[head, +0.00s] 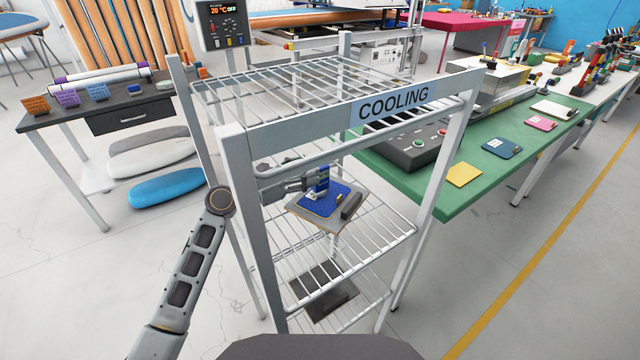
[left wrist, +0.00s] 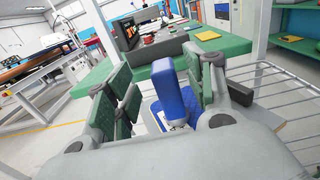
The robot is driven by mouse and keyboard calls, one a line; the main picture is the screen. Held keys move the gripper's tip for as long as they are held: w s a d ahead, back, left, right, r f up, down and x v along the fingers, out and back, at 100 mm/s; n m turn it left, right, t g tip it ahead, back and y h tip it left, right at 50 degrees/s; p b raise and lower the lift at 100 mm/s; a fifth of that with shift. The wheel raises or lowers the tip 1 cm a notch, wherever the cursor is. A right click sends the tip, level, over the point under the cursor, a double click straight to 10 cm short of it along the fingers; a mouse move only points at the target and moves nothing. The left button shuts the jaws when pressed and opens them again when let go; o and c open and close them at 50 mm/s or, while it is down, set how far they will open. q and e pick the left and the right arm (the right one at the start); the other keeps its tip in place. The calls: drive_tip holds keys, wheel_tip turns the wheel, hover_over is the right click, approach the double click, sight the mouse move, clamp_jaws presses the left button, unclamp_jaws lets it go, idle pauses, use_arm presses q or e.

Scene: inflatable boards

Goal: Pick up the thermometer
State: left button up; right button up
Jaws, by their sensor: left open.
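The thermometer (head: 322,180), a blue and white device, stands on a blue pad (head: 343,198) on a board inside the cooling rack (head: 234,190). My left gripper (head: 312,182) reaches into the rack from the left and is open around the thermometer's blue upper part. In the left wrist view the thermometer's blue part (left wrist: 175,92) stands between the two green-padded fingers (left wrist: 166,88). A gap shows on the left side; contact on the right side I cannot tell. The thermometer's lower part is partly hidden by the gripper. My right gripper is not in view.
The rack's posts and wire shelves (head: 370,232) enclose the gripper, with the COOLING sign (head: 393,102) across the front. A dark block (head: 351,206) lies beside the thermometer. A green table (head: 470,185) stands to the right; a dark desk (head: 80,105) to the left.

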sight(320, 165)
use_arm(q)
drive_tip(key=shift+w+d, duration=0.1)
drive_tip(key=shift+d, duration=0.05)
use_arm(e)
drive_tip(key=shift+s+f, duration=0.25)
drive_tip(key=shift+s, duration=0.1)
use_arm(q)
drive_tip(key=shift+w+d+f, duration=0.15)
drive_tip(key=shift+w+d, duration=0.1)
drive_tip(key=shift+d, duration=0.25)
drive_tip(key=shift+f+b+x, duration=0.2)
drive_tip(key=shift+b+x, duration=0.3)
drive_tip(key=shift+x, duration=1.4)
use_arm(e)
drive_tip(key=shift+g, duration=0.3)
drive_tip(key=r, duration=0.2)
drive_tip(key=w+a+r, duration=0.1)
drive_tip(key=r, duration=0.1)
use_arm(q)
drive_tip(key=shift+c, duration=0.3)
clamp_jaws()
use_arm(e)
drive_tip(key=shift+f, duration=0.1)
